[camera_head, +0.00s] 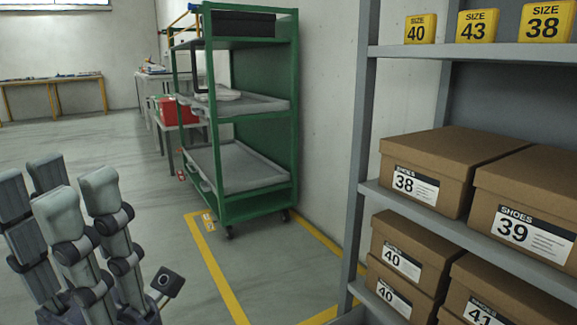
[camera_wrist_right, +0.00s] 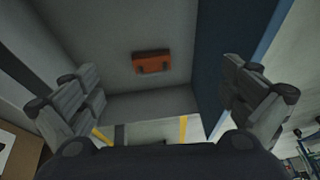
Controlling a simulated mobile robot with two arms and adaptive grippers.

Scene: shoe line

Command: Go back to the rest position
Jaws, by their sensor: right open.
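My left gripper (camera_head: 72,185) stands at the lower left of the head view, its grey fingers pointing up. Its finger pairs are apart, with nothing visible between them. My right gripper (camera_wrist_right: 162,92) shows in the right wrist view with its fingers spread wide at the left and right. It is open and empty. The right gripper is not seen in the head view.
A grey shelf (camera_head: 364,130) at the right holds brown shoe boxes (camera_head: 430,160) and yellow size signs (camera_head: 543,22). A green wheeled rack (camera_head: 265,75) stands by the wall. A red-orange object (camera_wrist_right: 152,62) lies beyond the right fingers.

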